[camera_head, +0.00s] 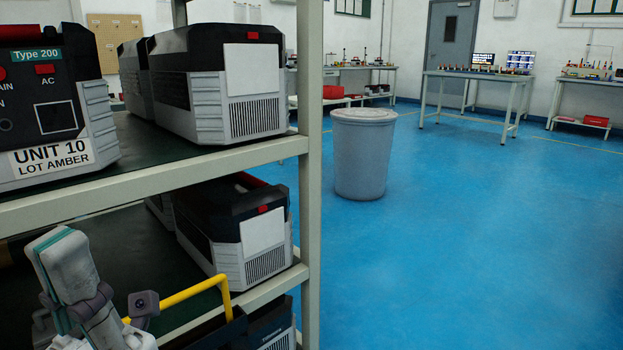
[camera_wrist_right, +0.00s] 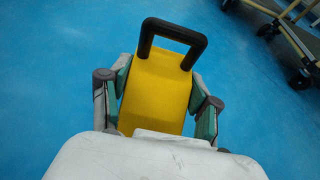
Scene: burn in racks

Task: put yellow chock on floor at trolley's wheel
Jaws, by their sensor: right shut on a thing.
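The yellow chock (camera_wrist_right: 160,80) with a black loop handle (camera_wrist_right: 172,30) is in the right wrist view. My right gripper (camera_wrist_right: 159,100) is shut on it, with its fingers on both sides of the yellow body. The chock is over the blue floor; its height above the floor is hard to tell. Trolley wheels (camera_wrist_right: 300,79) on a metal frame show at the upper right of that view, apart from the chock. My left gripper (camera_head: 68,265) is at the lower left of the head view, before the rack; its opening is unclear. My right gripper is outside the head view.
A rack (camera_head: 311,180) with several heavy units (camera_head: 245,85) fills the left of the head view. A yellow bar (camera_head: 190,293) shows low before it. A grey bin (camera_head: 362,150) stands on the floor beyond. Blue floor (camera_head: 470,240) to the right is clear; workbenches (camera_head: 480,77) stand behind.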

